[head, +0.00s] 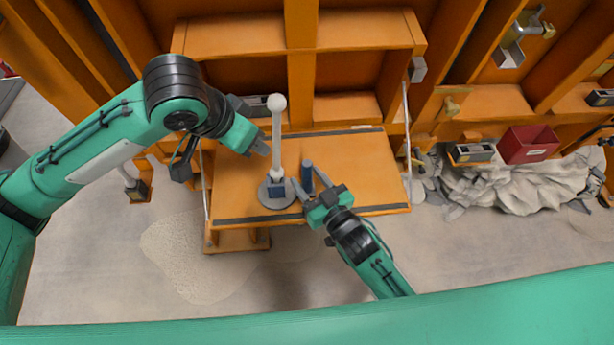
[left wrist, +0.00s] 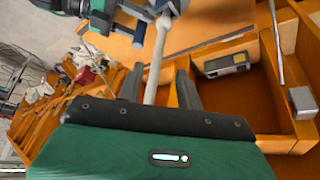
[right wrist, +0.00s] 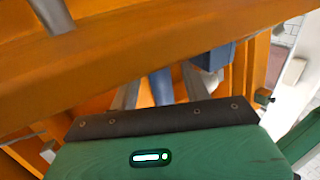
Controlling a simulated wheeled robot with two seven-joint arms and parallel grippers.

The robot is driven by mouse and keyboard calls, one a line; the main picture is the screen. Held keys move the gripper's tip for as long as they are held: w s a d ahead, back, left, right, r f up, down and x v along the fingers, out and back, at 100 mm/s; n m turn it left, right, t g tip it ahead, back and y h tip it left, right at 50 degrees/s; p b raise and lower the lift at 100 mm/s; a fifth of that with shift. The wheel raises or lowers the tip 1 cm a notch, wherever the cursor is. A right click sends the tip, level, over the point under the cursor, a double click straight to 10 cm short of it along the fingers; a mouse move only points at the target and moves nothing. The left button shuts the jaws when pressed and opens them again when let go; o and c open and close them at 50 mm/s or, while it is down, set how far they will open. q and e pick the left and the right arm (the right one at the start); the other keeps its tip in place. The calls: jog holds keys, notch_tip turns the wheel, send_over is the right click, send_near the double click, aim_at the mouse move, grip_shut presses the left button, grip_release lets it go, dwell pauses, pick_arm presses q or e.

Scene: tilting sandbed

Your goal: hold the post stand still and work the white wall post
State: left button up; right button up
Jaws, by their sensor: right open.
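The white wall post (head: 278,135) stands upright, with a ball on top and a round grey base, the post stand (head: 266,200), on the orange tabletop. A dark blue block sits low on the stand. My left gripper (head: 264,146) is at the left of the post's shaft. In the left wrist view the post (left wrist: 157,60) runs between its open fingers (left wrist: 157,88), with gaps on both sides. My right gripper (head: 312,190) is open low at the stand's right. A dark blue upright cylinder (head: 307,174) stands between or just beyond its fingers, also visible in the right wrist view (right wrist: 162,88).
The orange tabletop (head: 360,165) has dark strips along its front and back edges, and is clear on the right. Orange shelving stands behind. A red bin (head: 527,144) and grey rubble (head: 500,185) lie at the right. Pale sand (head: 190,250) covers the floor at front left.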

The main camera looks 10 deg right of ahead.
jog(key=shift+w+a, duration=0.3)
jog(key=shift+w, duration=0.3)
